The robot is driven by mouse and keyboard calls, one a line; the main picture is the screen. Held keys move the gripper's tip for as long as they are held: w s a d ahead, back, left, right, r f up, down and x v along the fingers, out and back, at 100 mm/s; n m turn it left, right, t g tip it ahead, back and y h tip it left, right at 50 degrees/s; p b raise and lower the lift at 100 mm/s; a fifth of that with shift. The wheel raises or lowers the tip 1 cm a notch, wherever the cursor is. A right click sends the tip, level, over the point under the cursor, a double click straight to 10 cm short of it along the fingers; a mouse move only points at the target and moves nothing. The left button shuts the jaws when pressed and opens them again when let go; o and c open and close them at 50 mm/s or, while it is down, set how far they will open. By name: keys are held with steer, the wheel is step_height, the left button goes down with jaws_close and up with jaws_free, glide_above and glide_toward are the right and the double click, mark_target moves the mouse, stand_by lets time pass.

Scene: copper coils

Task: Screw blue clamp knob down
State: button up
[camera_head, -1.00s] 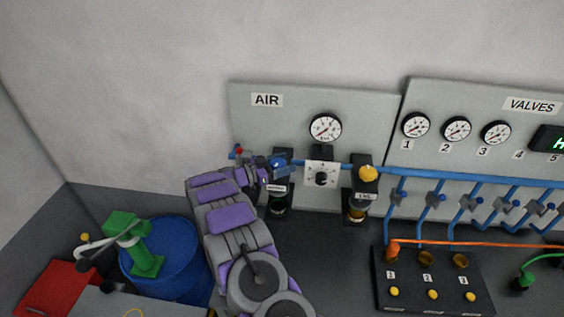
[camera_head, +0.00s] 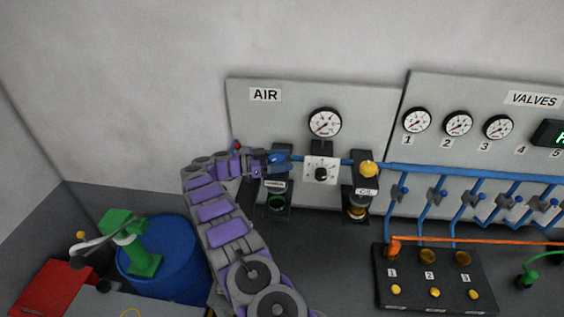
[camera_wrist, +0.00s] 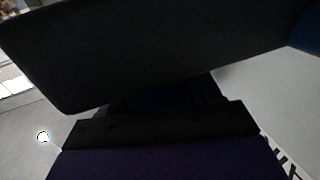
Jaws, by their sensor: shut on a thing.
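The blue clamp knob (camera_head: 277,158) sits on top of the left black filter unit (camera_head: 277,199) under the AIR sign, and is partly covered. My gripper (camera_head: 272,163) reaches it from the left and is shut on it. In the wrist view a dark finger fills most of the picture. A small blue patch (camera_wrist: 309,38) shows at its top right corner. The exact grip on the knob is hidden.
A gauge (camera_head: 325,123) and a white regulator plate (camera_head: 321,170) stand right of the knob. Blue pipes (camera_head: 435,171) run right. A blue drum (camera_head: 165,262) and green pump (camera_head: 130,235) stand lower left.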

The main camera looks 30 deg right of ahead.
steer(key=shift+w, duration=0.1)
stand_by(0.3)
steer(key=o, duration=0.7)
steer(key=shift+c, duration=0.2)
steer(key=shift+o, duration=1.4)
steer(key=shift+w, duration=0.1)
steer(key=shift+o, duration=0.3)
steer(key=shift+a, duration=0.1)
